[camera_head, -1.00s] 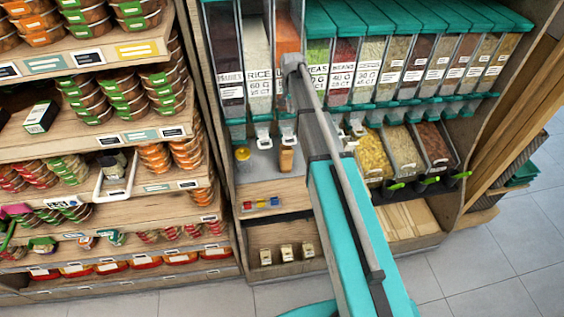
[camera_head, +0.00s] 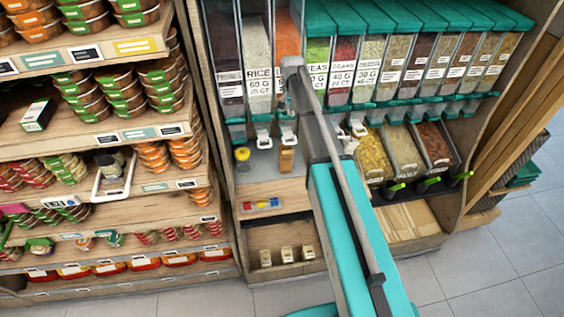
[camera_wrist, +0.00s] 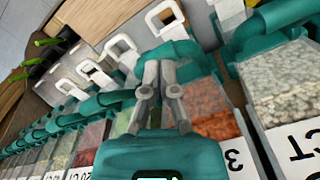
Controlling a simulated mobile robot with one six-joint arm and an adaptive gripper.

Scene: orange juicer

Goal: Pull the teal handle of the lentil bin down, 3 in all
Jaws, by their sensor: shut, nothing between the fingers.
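The lentil bin (camera_head: 287,34) is the clear bin with orange contents in the head view, partly covered by my arm. In the wrist view its orange contents (camera_wrist: 211,125) show just right of my gripper. My gripper (camera_wrist: 159,64) is shut and empty, its fingertips together at the teal handle (camera_wrist: 178,52) under that bin. I cannot tell whether they touch it. A white loop (camera_wrist: 165,19) stands just beyond the handle. In the head view my gripper is too small and covered to make out.
The rice bin (camera_head: 257,65) and several other teal-topped bins stand beside it. Shelves of packaged food (camera_head: 100,100) fill the left.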

